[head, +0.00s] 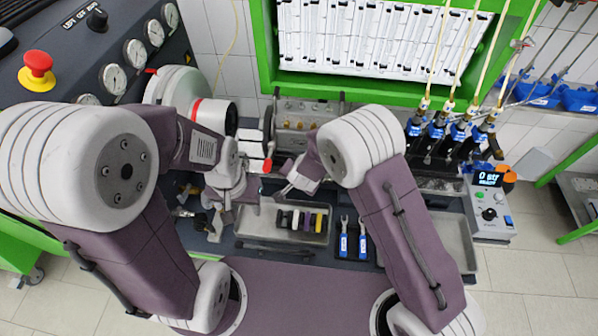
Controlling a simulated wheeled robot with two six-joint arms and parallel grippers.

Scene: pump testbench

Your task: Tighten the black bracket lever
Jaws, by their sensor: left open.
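The metal pump fixture (298,122) stands at the back centre, with brass fittings on its front and dark upright parts at its sides. I cannot tell for sure which dark part is the black bracket lever; it may be partly hidden by my arms. My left gripper (228,212) is open and empty, pointing down at the left end of the bench, in front of the fixture. My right gripper (287,188) is in front of the fixture, right of the left one. Its fingers are too small to read.
A metal tray (262,236) holds several small coloured parts. Two blue-handled wrenches (343,245) lie right of it. A red-tipped lever (267,165) is close to my grippers. Blue valves (435,130) and a digital meter box (489,205) stand at the right.

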